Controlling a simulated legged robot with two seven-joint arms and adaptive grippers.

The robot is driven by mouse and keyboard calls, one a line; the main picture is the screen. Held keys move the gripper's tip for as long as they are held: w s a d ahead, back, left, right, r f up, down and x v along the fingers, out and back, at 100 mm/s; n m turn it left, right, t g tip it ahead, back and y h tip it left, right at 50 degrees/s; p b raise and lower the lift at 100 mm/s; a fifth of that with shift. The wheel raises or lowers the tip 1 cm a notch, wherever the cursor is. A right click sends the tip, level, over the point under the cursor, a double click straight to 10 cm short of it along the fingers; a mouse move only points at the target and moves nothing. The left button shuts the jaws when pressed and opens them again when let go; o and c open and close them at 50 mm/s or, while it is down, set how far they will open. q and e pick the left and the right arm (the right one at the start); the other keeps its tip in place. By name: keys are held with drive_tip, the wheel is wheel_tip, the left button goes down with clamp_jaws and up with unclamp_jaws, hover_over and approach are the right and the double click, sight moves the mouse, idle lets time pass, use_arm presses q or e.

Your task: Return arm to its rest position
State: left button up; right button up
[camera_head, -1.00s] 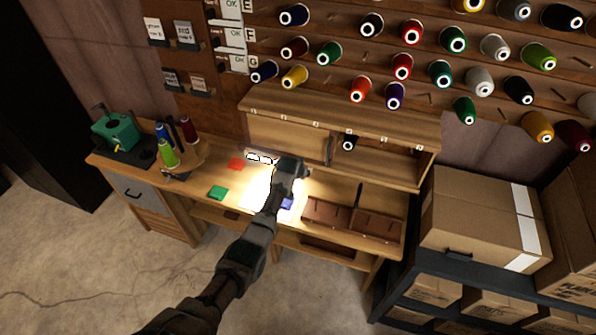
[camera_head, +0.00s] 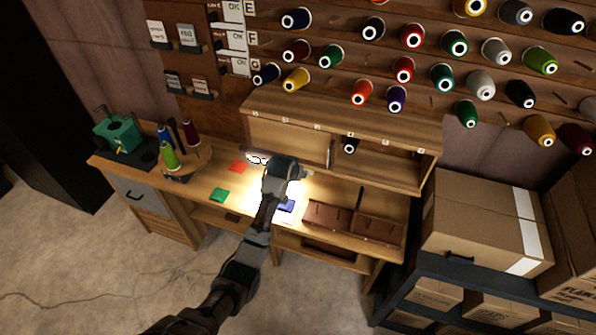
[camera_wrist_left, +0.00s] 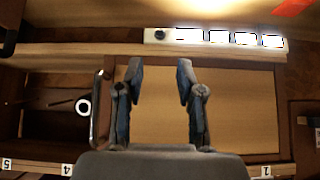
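My left arm reaches in from the bottom left of the head view, over the lit workbench (camera_head: 322,187). Its gripper (camera_head: 304,173) points toward the small cabinet (camera_head: 285,143) at the back of the bench. The fingers are small and partly hidden by the wrist there. In the left wrist view the left gripper (camera_wrist_left: 157,68) is open, with its two fingers apart and nothing between them. Behind the fingers is the cabinet's plain wooden panel (camera_wrist_left: 245,105). My right arm and gripper are not in view.
A brown divided tray (camera_head: 352,222) lies right of the arm. Green (camera_head: 219,195), red (camera_head: 239,167) and blue (camera_head: 287,206) pieces lie on the bench. Thread spools stand at left (camera_head: 168,158). Boxes (camera_head: 480,225) fill the right shelf. A pegged spool wall rises behind.

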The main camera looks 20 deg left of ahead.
use_arm(q)
drive_tip(key=s+f+g, duration=0.1)
drive_tip(key=s+f, duration=0.7)
drive_tip(key=s, duration=0.2)
drive_tip(key=s+f+g, duration=0.1)
drive_tip(key=s+f, duration=0.6)
drive_tip(key=s, duration=0.4)
drive_tip(key=s+f+m+g, duration=0.1)
drive_tip(key=s+m+g, duration=0.1)
drive_tip(key=s, duration=2.2)
wheel_tip(320, 180, down, 26)
drive_tip(key=s+g, duration=0.2)
drive_tip(key=s, duration=0.1)
drive_tip(key=s+a+f, duration=0.2)
drive_tip(key=s+f, duration=1.4)
drive_tip(key=s, duration=0.1)
drive_tip(key=shift+s+g, duration=0.15)
drive_tip(key=shift+g, duration=0.25)
